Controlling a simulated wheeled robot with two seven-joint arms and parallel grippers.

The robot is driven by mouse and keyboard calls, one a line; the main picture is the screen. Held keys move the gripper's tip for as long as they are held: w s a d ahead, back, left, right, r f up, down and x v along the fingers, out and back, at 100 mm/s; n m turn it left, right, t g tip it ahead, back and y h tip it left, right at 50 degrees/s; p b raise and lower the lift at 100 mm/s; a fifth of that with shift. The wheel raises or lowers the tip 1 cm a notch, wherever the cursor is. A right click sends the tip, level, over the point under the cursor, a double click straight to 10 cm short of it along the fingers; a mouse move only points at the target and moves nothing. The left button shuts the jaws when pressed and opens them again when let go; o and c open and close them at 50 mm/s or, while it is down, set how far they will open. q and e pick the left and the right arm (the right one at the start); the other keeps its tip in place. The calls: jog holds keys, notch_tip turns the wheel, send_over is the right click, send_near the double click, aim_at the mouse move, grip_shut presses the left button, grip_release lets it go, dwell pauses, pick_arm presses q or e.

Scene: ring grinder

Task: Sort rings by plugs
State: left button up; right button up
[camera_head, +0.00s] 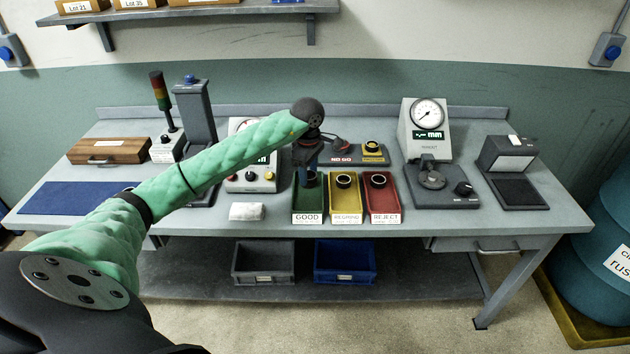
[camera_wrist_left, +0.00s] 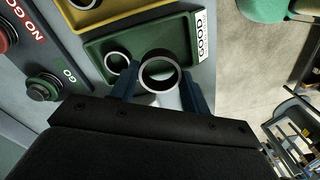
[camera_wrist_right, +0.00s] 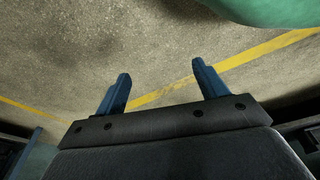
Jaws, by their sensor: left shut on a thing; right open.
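My left gripper (camera_head: 308,166) is above the green GOOD tray (camera_head: 299,203). It is shut on a metal ring (camera_wrist_left: 144,80), seen between the fingers in the left wrist view; its height above the tray is unclear. Another ring (camera_wrist_left: 108,62) lies in the green tray. One ring (camera_head: 346,181) is in the yellow REGRIND tray (camera_head: 346,204) and one (camera_head: 378,180) in the red REJECT tray (camera_head: 383,205). Behind stand a red NO GO plug (camera_head: 341,143) and a yellow plug (camera_head: 372,146); the green GO plug (camera_wrist_left: 41,88) shows in the left wrist view. My right gripper (camera_wrist_right: 161,87) is open and empty over floor.
A dial gauge stand (camera_head: 427,130) with a station (camera_head: 440,185) before it is right of the trays. A machine with knobs (camera_head: 250,178) and a white cloth (camera_head: 247,212) are left. A blue mat (camera_head: 75,198) lies far left. Bins (camera_head: 345,262) sit on the lower shelf.

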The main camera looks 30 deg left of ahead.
pick_arm(q)
jog(key=shift+m, duration=0.5)
jog(key=f, duration=0.3)
jog(key=s+f+b, duration=0.1)
jog(key=f, duration=0.1)
jog(key=shift+f, duration=0.3)
notch_tip(320, 180, down, 3)
jog(key=b, duration=0.3)
jog(key=shift+r, duration=0.2)
jog(key=shift+f, duration=0.25)
pick_arm(e)
notch_tip(320, 180, up, 9)
jog(key=w+a+g, duration=0.1)
jog(key=w+a, duration=0.1)
jog(key=shift+a+r, duration=0.2)
jog(key=shift+a, duration=0.2)
jog(key=shift+w, duration=0.1)
pick_arm(q)
jog(key=o, duration=1.2)
